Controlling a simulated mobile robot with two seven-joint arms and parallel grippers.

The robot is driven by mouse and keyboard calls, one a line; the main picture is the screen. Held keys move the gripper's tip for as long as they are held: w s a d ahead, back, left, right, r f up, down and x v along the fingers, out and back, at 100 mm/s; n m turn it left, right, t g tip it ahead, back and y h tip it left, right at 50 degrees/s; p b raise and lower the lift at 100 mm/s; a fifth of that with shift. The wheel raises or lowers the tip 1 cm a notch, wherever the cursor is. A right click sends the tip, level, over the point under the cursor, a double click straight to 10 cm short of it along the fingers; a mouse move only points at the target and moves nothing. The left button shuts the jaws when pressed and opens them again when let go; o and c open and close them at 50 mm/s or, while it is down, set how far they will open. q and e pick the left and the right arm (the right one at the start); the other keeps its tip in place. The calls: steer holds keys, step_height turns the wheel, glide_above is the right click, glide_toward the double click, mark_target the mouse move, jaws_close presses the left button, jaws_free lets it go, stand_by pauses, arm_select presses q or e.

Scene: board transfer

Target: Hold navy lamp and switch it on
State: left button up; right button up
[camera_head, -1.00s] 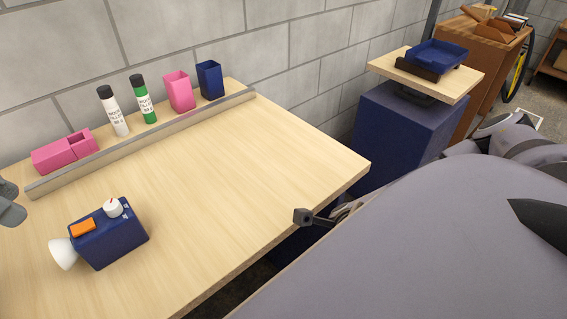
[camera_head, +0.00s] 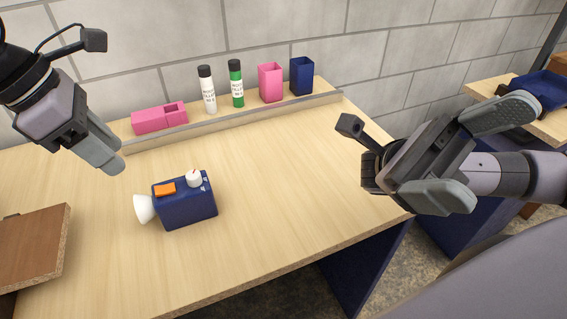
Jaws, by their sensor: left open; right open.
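The navy lamp (camera_head: 187,208) lies on the wooden table, a box-shaped body with a white cone-shaped head (camera_head: 144,208) pointing left. On its top are an orange switch (camera_head: 165,189) and a white knob (camera_head: 193,179) with a small red mark. My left gripper (camera_head: 112,158) is above the table, up and to the left of the lamp, apart from it, open and empty. My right gripper (camera_head: 480,155) is over the table's right end, far from the lamp, with its two grey fingers spread wide and nothing between them.
A ledge (camera_head: 235,122) runs along the table's back. Behind it stand a pink box (camera_head: 159,118), a white bottle (camera_head: 208,92), a green bottle (camera_head: 236,85), a pink cup (camera_head: 271,83) and a navy cup (camera_head: 301,77). A brown board (camera_head: 35,250) is at left. The table's middle (camera_head: 290,170) is clear.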

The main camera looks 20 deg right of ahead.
steer(key=w+a+f+m+t+y, duration=0.2)
steer(key=a+f+t+y, duration=0.2)
steer(key=a+f+t, duration=0.15)
steer(key=m+t+y, duration=0.1)
steer(key=m+t, duration=0.3)
steer(key=t, duration=1.7)
glide_toward(194, 191)
steer(key=w+a+f, duration=0.2)
steer(key=shift+a+f, duration=0.35)
steer(key=shift+a, duration=0.05)
steer(key=shift+a+f, duration=0.25)
steer(key=x, duration=0.6)
steer(key=shift+a+f, duration=0.15)
steer(key=shift+a, duration=0.05)
